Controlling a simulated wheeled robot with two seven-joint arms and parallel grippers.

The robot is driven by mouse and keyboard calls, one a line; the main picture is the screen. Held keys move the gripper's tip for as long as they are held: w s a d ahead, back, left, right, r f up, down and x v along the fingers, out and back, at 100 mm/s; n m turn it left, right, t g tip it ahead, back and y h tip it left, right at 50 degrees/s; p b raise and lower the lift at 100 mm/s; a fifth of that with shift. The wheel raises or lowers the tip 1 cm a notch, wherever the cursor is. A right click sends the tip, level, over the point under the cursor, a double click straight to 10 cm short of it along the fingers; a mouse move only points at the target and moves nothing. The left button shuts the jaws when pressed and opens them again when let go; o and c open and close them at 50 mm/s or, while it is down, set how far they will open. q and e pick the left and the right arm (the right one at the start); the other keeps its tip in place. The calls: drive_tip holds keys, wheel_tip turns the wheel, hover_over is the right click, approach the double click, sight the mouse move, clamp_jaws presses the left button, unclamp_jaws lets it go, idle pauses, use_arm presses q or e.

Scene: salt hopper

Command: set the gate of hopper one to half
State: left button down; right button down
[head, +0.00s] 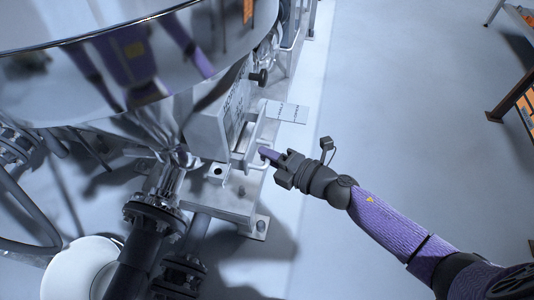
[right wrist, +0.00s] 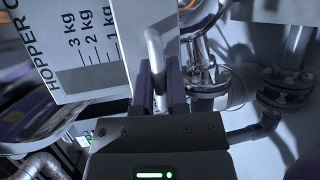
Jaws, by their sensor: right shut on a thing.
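The hopper (head: 60,75) is a large polished steel vessel at the upper left of the head view. Below it stands a pale box (head: 207,130). A bent silver bar handle (right wrist: 154,48) stands at the box's side. My right gripper (head: 264,153) is shut on this handle; in the right wrist view its dark fingers (right wrist: 160,88) lie on both sides of the bar.
Dark flanged pipes (head: 152,215) and a round white lid or drum (head: 82,268) are at the lower left. A black knob (head: 259,77) is above the handle. The floor (head: 400,110) to the right is clear up to an orange-and-dark rack (head: 525,105) at the far right.

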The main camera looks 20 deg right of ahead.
use_arm(q)
drive_tip(key=shift+s, duration=0.45)
use_arm(e)
drive_tip(key=s+d, duration=0.2)
drive_tip(key=d, duration=0.1)
drive_tip(key=c, duration=0.6)
unclamp_jaws()
drive_tip(key=shift+c, duration=0.2)
use_arm(q)
drive_tip(key=p+v, duration=0.3)
drive_tip(key=shift+w+a+r, duration=0.1)
drive_tip(key=shift+w+a, duration=0.05)
drive_tip(key=shift+w, duration=0.05)
use_arm(e)
drive_tip(key=v, duration=1)
